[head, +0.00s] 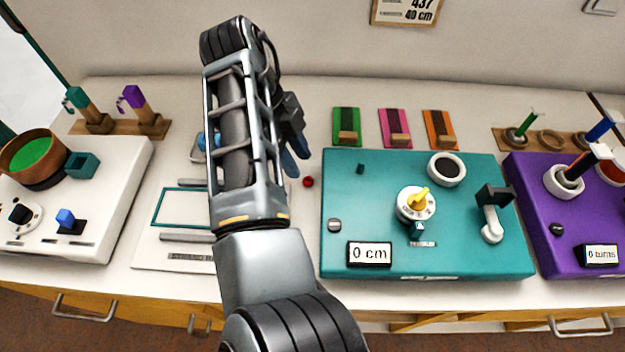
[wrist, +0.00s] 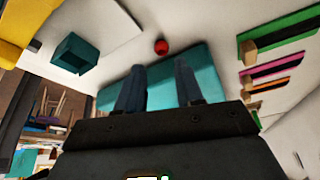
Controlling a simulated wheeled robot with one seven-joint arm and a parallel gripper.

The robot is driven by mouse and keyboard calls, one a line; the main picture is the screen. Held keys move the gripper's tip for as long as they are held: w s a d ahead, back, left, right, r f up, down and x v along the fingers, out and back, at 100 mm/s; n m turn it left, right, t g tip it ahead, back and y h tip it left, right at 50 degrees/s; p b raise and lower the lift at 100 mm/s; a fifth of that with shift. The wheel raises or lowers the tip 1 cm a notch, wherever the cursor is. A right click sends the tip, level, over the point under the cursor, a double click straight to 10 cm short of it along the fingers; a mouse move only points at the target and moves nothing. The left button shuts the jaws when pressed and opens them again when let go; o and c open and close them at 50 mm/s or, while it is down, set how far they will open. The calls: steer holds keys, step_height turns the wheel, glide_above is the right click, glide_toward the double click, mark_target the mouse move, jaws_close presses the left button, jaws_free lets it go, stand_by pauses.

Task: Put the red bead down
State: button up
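The red bead (head: 308,182) rests on the white table top, in the gap just left of the teal board (head: 345,215). It also shows in the wrist view (wrist: 161,47), beyond my fingertips and close to the teal board's edge. My gripper (head: 297,165) is next to the bead in the head view, up and left of it, and apart from it. In the wrist view its two dark blue fingers (wrist: 160,78) stand apart with nothing between them. My arm hides part of the white board on the left.
The teal board carries a yellow-topped dial (head: 418,200), a black-centred ring (head: 447,168) and a "0 cm" display (head: 369,254). A purple board (head: 545,215) stands to the right. Green, pink and orange strips (head: 394,125) lie behind. The table around the bead is a narrow clear strip.

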mark_target(304, 178)
steer(key=shift+x, duration=2.55)
steer(key=shift+w+a+f, duration=0.1)
steer(key=shift+w+a, duration=0.05)
steer(key=shift+w, duration=0.05)
jaws_close()
